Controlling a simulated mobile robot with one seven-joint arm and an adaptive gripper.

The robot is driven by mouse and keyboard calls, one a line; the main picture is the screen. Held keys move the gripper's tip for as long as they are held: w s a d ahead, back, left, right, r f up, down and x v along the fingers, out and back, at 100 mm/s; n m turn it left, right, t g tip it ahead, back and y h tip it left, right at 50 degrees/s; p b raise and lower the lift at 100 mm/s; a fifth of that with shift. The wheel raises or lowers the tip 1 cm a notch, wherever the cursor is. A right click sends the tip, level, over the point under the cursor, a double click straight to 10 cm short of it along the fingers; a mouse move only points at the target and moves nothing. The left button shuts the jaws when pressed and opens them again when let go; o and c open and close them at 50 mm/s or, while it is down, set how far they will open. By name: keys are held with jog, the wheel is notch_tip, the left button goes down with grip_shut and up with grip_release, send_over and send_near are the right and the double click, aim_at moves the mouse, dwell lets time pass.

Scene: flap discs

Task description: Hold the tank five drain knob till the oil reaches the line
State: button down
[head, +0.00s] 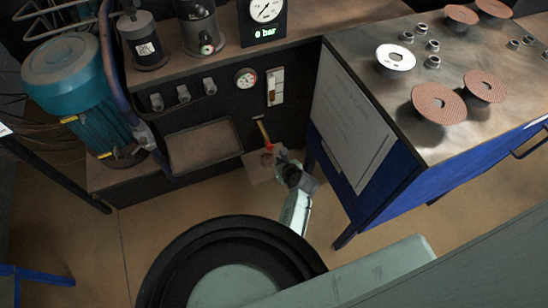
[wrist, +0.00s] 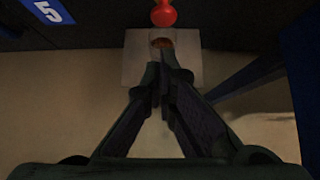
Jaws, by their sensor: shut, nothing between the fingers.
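The red drain knob (wrist: 163,14) shows at the top of the wrist view, beyond my fingertips and apart from them. In the head view it is the red end (head: 268,147) below a yellow-orange stem on the dark tank front. A blue label with a white 5 (wrist: 48,10) is up and left of it. My gripper (wrist: 163,77) is shut and empty; it also shows in the head view (head: 282,160), just right of and below the knob. A pale square (wrist: 139,62) with a round brown patch lies below the knob, partly hidden by my fingers. An oil line cannot be made out.
A level gauge (head: 274,87) and a round dial (head: 246,78) sit on the tank front above. A blue-sided metal table (head: 385,110) with several flap discs stands close on the right. An open tray (head: 204,146) juts out at left. Bare floor lies below.

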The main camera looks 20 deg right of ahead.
jog(key=shift+v, duration=2.75)
jog(key=shift+s+d+f, duration=0.1)
